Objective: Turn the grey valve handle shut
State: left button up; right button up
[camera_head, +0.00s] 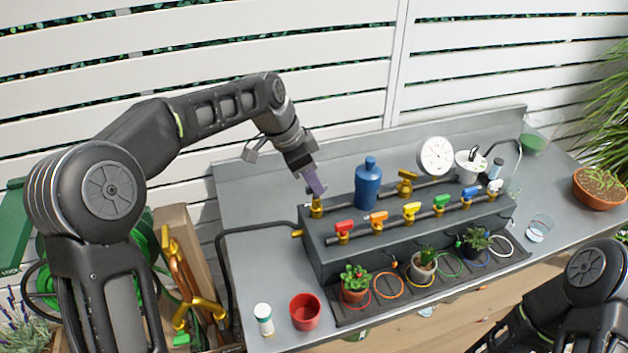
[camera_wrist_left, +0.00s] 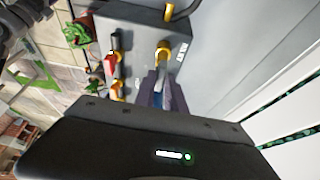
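My left gripper (camera_head: 317,192) points down at a brass valve (camera_head: 316,208) on the left end of the dark manifold box. The valve's brass body also shows in the left wrist view (camera_wrist_left: 163,52), just beyond the fingertips (camera_wrist_left: 162,88). The fingers look purple-grey and close together.
Red (camera_head: 344,227), orange (camera_head: 378,218), yellow (camera_head: 411,210), green (camera_head: 438,209), blue (camera_head: 470,195) and white (camera_head: 495,186) handles line the box (camera_head: 315,255). A blue bottle (camera_head: 368,185) and white gauge (camera_head: 436,156) stand behind. Potted plants, a red cup (camera_head: 305,311) and a white bottle (camera_head: 263,318) are in front.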

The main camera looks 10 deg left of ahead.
pick_arm(q)
jog(key=o, duration=0.4)
jog(key=shift+c, duration=0.2)
jog(key=v, duration=0.7)
jog(key=shift+a+r+b, duration=0.15)
jog(key=shift+r+b, duration=0.2)
jog(key=shift+b, duration=0.1)
jog(key=shift+s, duration=0.1)
